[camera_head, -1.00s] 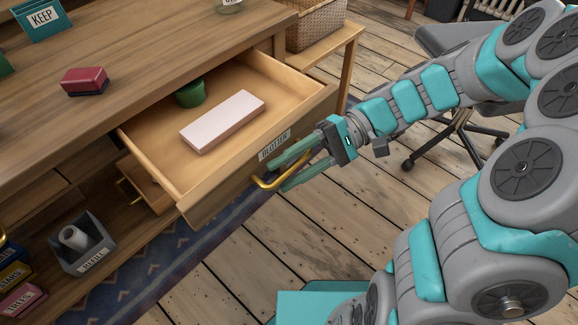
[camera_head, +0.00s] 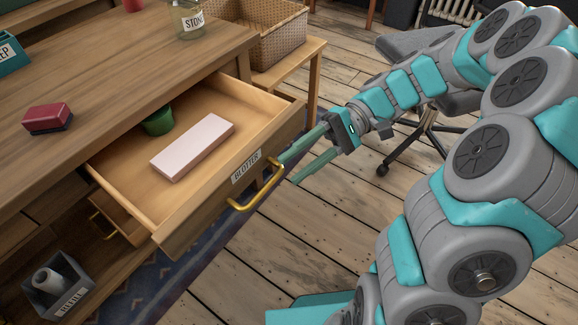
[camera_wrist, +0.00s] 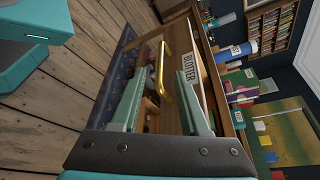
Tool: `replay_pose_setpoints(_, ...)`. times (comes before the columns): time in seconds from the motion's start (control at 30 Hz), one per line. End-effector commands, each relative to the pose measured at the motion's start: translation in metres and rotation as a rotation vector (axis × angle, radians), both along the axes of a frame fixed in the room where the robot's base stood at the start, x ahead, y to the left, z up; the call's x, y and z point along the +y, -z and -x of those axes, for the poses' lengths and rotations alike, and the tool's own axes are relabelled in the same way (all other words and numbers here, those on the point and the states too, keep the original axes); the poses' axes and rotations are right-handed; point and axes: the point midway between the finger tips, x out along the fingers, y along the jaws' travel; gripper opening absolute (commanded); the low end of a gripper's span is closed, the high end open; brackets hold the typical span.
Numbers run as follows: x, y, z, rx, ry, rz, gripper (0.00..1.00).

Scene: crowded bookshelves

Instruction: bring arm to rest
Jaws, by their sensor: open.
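My gripper (camera_head: 303,160) is open and empty, just right of the open drawer's front. The drawer (camera_head: 207,199) is labelled BLOTTER and has a brass handle (camera_head: 272,180). In the head view the fingers are close to the handle's upper end. In the wrist view my gripper (camera_wrist: 157,95) shows its two fingers apart, with the brass handle (camera_wrist: 161,72) beyond and partly between them; I cannot tell whether they touch it. A pale pink block (camera_head: 192,147) and a green cup (camera_head: 157,121) lie inside the drawer.
The wooden desk top (camera_head: 110,80) holds a red and dark block (camera_head: 48,119) and a jar (camera_head: 188,20). A wicker basket (camera_head: 268,35) stands on a side table behind. A grey bin (camera_head: 58,290) sits lower left. Wooden floor (camera_head: 300,235) is open below my arm.

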Motion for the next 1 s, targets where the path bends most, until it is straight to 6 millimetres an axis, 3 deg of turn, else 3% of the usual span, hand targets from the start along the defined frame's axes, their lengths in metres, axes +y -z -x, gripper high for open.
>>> replay_pose_setpoints(0.5,0.003,-0.001,0.006,-0.006,-0.013,0.026,0.45)
replay_pose_setpoints(0.8,0.011,-0.001,0.057,-0.099,-0.106,0.288,0.45)
replay_pose_setpoints(1.0,0.0,0.005,0.093,-0.205,-0.152,0.527,0.45)
